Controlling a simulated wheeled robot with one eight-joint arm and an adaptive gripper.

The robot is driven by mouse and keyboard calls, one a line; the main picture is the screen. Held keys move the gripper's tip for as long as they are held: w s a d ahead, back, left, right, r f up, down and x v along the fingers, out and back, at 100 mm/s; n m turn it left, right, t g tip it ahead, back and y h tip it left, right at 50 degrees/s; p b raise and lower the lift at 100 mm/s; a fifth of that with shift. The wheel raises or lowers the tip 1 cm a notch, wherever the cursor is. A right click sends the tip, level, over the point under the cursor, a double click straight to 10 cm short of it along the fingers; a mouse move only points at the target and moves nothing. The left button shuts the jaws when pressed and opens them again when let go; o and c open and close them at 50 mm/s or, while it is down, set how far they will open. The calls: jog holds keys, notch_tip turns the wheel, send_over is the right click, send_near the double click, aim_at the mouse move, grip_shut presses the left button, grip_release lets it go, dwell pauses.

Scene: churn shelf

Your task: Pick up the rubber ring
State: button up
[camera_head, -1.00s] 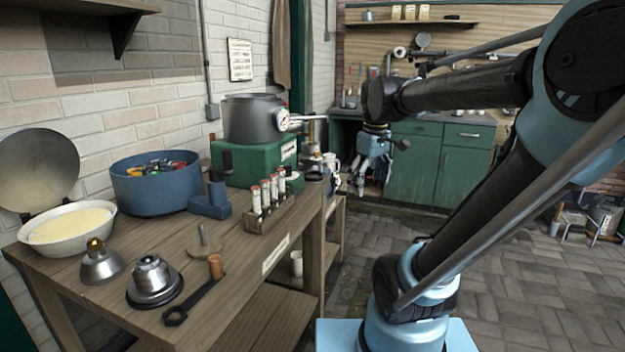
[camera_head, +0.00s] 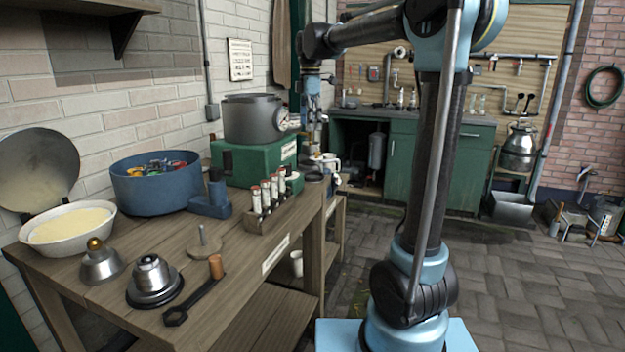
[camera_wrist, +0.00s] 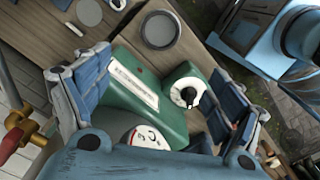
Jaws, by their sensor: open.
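I cannot single out the rubber ring with certainty. A dark round piece (camera_head: 313,177) lies on the wooden bench behind the vial rack; it is too small to tell if it is a ring. In the wrist view a grey disc with a dark rim (camera_wrist: 159,29) lies on the wood beyond the green box. My gripper (camera_head: 313,110) hangs at the far end of the bench, beside the grey pot. In the wrist view my gripper (camera_wrist: 160,68) has its blue fingers wide apart, with nothing held between them.
The green box (camera_head: 240,162) carries the grey pot (camera_head: 250,119) and a gauge (camera_wrist: 146,137). A vial rack (camera_head: 268,216), blue tub (camera_head: 157,186), white bowl (camera_head: 68,226) and metal fittings (camera_head: 152,275) occupy the bench.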

notch_tip(320, 180, down, 12)
jog(key=shift+r, duration=0.1)
jog(key=shift+w+d+f, duration=0.15)
jog(key=shift+f, duration=2.5)
jog(key=c, duration=1)
jog(key=shift+o, duration=0.2)
